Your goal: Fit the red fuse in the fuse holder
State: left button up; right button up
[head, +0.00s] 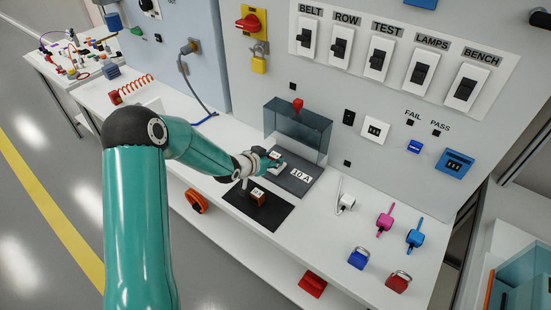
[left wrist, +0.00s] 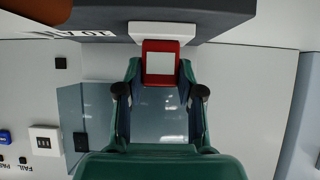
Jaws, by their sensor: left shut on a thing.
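The red fuse (left wrist: 160,46), with a pale face, is between the fingertips of my left gripper (left wrist: 160,72), which is shut on it. In the left wrist view the fuse lines up with the white socket (left wrist: 163,32) on the dark fuse holder (left wrist: 220,20) and appears to meet it; I cannot tell whether it is seated. In the head view my left gripper (head: 267,160) is over the left part of the holder (head: 289,186) marked 10 A and mostly hides the fuse. My right gripper is not in view.
A tinted cover (head: 298,132) with a red tab stands raised behind the holder. An orange-brown block (head: 257,195) with a pale label stands on a black mat (head: 276,217) in front. Plugs and padlocks (head: 358,259) lie at the right.

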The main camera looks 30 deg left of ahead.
pick_arm(q)
grip_shut()
notch_tip(320, 180, up, 8)
jog(key=p, duration=0.4)
jog(key=shift+p, duration=0.4)
